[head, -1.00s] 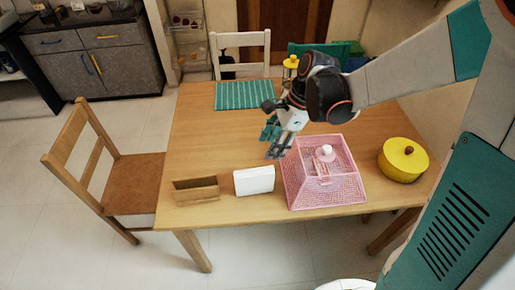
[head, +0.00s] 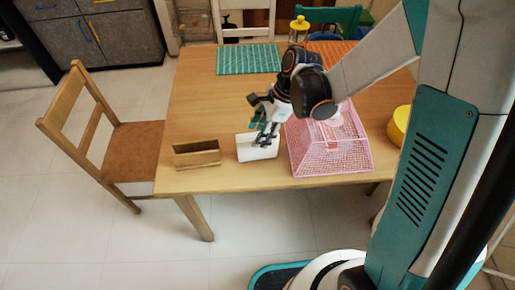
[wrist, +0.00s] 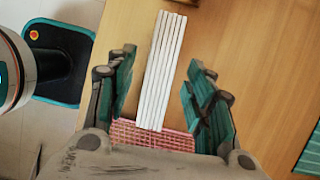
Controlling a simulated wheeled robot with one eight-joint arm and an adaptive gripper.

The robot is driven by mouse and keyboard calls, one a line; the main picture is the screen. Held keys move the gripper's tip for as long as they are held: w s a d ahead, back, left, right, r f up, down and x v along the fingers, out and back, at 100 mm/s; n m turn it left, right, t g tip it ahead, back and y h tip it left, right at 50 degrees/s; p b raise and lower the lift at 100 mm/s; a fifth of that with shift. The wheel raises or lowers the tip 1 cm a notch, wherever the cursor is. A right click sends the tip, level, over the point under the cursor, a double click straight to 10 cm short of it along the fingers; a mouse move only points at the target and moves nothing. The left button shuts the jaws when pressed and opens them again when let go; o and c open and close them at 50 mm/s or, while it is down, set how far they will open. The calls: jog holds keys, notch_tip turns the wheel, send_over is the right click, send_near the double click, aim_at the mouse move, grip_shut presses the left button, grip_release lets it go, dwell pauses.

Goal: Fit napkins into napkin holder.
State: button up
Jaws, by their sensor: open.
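The napkins (head: 250,154) are a white stack standing on the table in the head view. In the wrist view the stack (wrist: 165,62) shows from above as several thin white layers. The wooden napkin holder (head: 196,157) stands to the left of the stack, with a slot between two boards. Part of it (wrist: 139,9) shows at the top of the wrist view. My gripper (head: 265,138) is over the stack and hides part of it. In the wrist view its open fingers (wrist: 163,85) are on either side of the stack, with gaps on both sides.
A pink mesh cover (head: 330,145) stands close to the right of the napkins. A yellow pot (head: 399,127) is farther right, partly hidden. A green placemat (head: 249,59) lies at the back. The table (head: 205,105) is clear behind the holder.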

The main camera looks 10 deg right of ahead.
jog(key=shift+x, duration=1.1)
jog(key=shift+f+b, duration=0.25)
jog(key=shift+b, duration=0.25)
grip_shut()
